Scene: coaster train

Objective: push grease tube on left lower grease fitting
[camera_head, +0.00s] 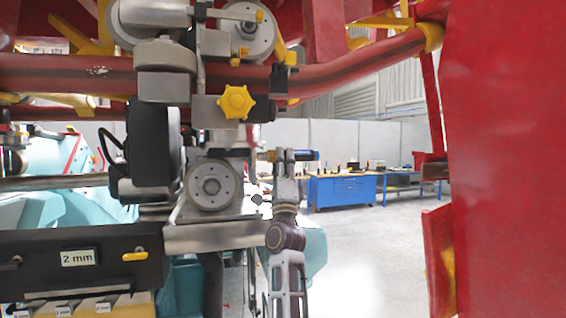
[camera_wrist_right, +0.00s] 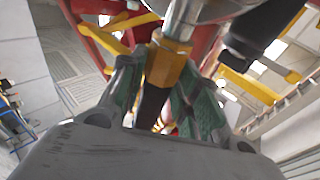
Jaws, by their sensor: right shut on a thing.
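My right gripper (camera_head: 284,156) is raised beside the wheel assembly, right of the lower wheel (camera_head: 212,187). It is shut on the grease tube (camera_head: 306,155), whose blue and dark part sticks out to the right of the fingers. In the right wrist view the greenish fingers of my right gripper (camera_wrist_right: 160,90) close around a black piece with a yellow collar (camera_wrist_right: 165,66). A round metal stem (camera_wrist_right: 179,26) meets the collar there. The grease fitting itself is hard to make out, and I cannot tell whether the tube is fully seated. My left gripper is out of view.
A yellow knob (camera_head: 236,102) and a red rail (camera_head: 350,68) lie above my right gripper. A large red panel (camera_head: 510,160) fills the right side. A black box marked "2 mm" (camera_head: 110,258) is at lower left. A blue workbench (camera_head: 341,190) stands far behind over open floor.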

